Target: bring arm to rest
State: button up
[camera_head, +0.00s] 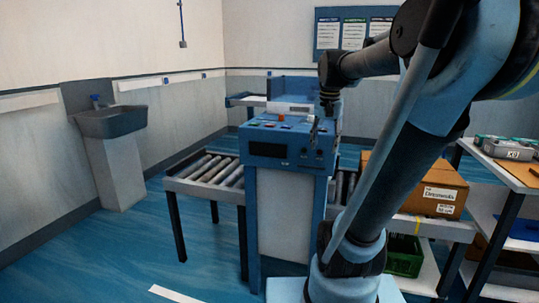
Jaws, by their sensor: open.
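My arm rises from its base at the bottom centre-right, bends at the upper right and reaches back left. My gripper (322,124) hangs from its end, small and dark, pointing down in front of the blue machine. It looks open, and I see nothing held in it. The blue machine (284,146) has a sloped panel with a red button and a dark display. I cannot tell how far the gripper is from the panel.
A cardboard box (425,186) sits at right, with a green crate (404,254) below. Shelves (520,172) stand far right, a grey sink (110,122) at left. The blue floor at front left is clear.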

jog(key=s+f+n, duration=0.5)
jog(key=s+f, duration=1.1)
jog(key=f, duration=0.4)
jog(key=shift+s+f+t, duration=0.3)
jog(key=shift+s+t, duration=0.05)
jog(key=shift+t, duration=0.05)
jog(key=c, duration=0.4)
jog(key=shift+o, duration=0.2)
jog(key=shift+d, duration=0.15)
